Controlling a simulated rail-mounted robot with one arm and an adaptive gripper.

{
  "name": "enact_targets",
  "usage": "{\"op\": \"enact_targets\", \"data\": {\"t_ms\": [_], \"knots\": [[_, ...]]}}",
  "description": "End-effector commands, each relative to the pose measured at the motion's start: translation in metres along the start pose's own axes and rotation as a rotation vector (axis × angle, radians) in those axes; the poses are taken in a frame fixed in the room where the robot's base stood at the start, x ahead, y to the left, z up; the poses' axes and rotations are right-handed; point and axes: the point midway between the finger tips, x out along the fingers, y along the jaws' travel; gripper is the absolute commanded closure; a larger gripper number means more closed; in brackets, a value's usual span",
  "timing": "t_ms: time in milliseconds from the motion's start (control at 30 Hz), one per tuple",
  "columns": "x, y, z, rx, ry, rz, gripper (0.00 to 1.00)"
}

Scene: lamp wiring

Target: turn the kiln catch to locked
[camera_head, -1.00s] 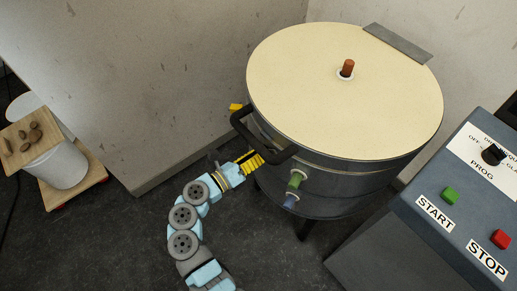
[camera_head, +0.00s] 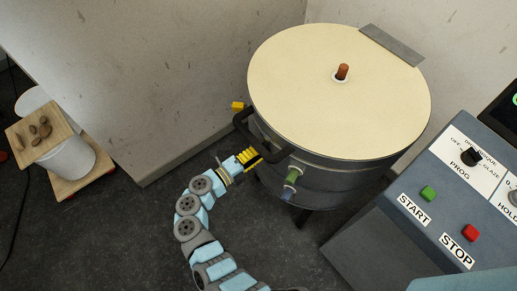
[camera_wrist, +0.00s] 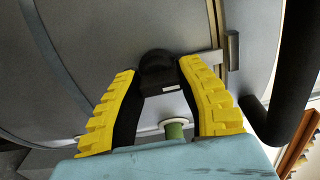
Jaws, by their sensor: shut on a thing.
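The kiln (camera_head: 340,90) is a round grey drum with a cream lid. My gripper (camera_head: 249,156) is at its front left side, just below the black lid handle (camera_head: 262,151). In the wrist view, the catch (camera_wrist: 157,66) is a dark rounded knob on the grey kiln wall. My yellow-and-black fingers (camera_wrist: 158,74) are closed around it, one on each side. A thin light bar (camera_wrist: 212,58) lies to its right, reaching a small metal bracket (camera_wrist: 232,50). The catch is hidden in the head view.
A green fitting (camera_head: 292,177) sticks out of the kiln to the right of my gripper; it also shows between my fingers (camera_wrist: 174,130). The control panel (camera_head: 440,205) stands at the right. A white bucket with a wooden board (camera_head: 40,130) stands far left. Dark floor between is clear.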

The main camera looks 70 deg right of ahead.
Motion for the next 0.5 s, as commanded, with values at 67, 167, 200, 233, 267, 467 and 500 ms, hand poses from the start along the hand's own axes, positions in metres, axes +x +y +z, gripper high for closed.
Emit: {"op": "enact_targets", "data": {"t_ms": [67, 167, 200, 233, 267, 467, 500], "knots": [[0.0003, -0.0004, -0.0001, -0.017, 0.000, 0.001, 1.00], [0.0004, 0.0001, -0.0001, -0.029, 0.000, 0.001, 1.00], [0.0004, 0.0003, -0.0001, -0.032, 0.000, 0.001, 1.00], [0.0005, 0.0003, -0.0001, -0.033, 0.000, 0.000, 1.00], [0.0004, 0.0004, -0.0001, -0.034, 0.000, 0.000, 1.00], [0.0006, 0.0005, -0.0002, -0.034, 0.001, 0.000, 1.00], [0.0005, 0.0006, -0.0002, -0.034, 0.001, 0.000, 1.00]]}}
